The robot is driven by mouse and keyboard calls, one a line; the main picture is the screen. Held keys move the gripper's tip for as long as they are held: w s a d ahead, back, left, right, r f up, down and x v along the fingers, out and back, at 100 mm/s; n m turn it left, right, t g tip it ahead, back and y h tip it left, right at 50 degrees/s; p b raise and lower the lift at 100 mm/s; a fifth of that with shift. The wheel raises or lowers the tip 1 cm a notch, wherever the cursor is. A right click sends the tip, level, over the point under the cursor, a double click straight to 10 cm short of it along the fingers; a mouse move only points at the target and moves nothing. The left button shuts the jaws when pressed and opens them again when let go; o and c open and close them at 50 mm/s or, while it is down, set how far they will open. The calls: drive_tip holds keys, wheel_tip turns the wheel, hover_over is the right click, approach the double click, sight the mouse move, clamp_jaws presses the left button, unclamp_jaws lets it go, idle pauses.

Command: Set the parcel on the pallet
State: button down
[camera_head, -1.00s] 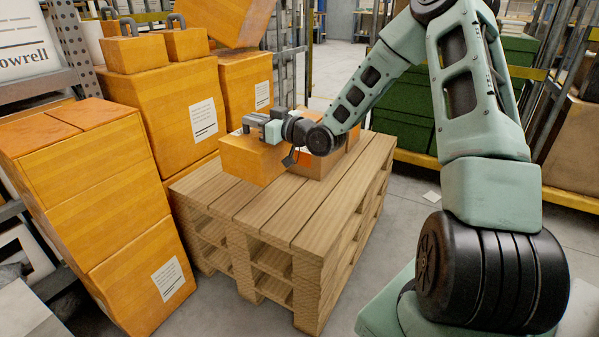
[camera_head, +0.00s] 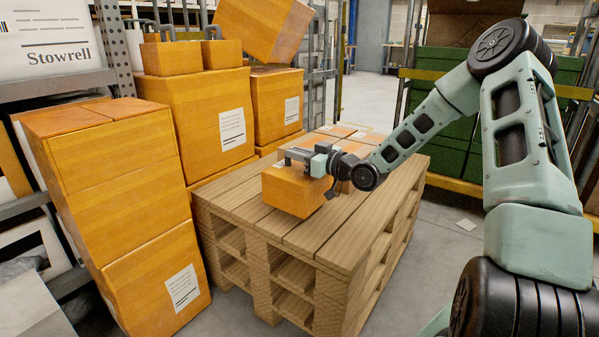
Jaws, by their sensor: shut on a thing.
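The parcel (camera_head: 295,193) is an orange-brown box at the near left part of the pallet top. My gripper (camera_head: 298,158) is shut on a grey handle-like part on top of the parcel. The wooden pallet (camera_head: 330,250) is a stack of slatted pallets standing on the floor. The parcel appears to be at or just above the slats; I cannot tell whether its underside touches. Other boxes (camera_head: 330,135) lie on the pallet behind the parcel, partly hidden by my wrist and arm.
Tall stacks of orange boxes (camera_head: 120,195) stand close to the pallet's left, with more boxes (camera_head: 205,110) behind. A metal rack (camera_head: 60,85) is at far left. Green crates (camera_head: 450,130) stand at back right.

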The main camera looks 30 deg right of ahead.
sight(298, 168)
drive_tip(key=shift+f+b, duration=0.9)
drive_tip(key=shift+f, duration=0.8)
drive_tip(key=c, duration=1.3)
unclamp_jaws()
drive_tip(key=shift+f, duration=0.15)
drive_tip(key=shift+r, duration=0.25)
drive_tip(key=p+v, duration=0.4)
drive_tip(key=v, duration=0.8)
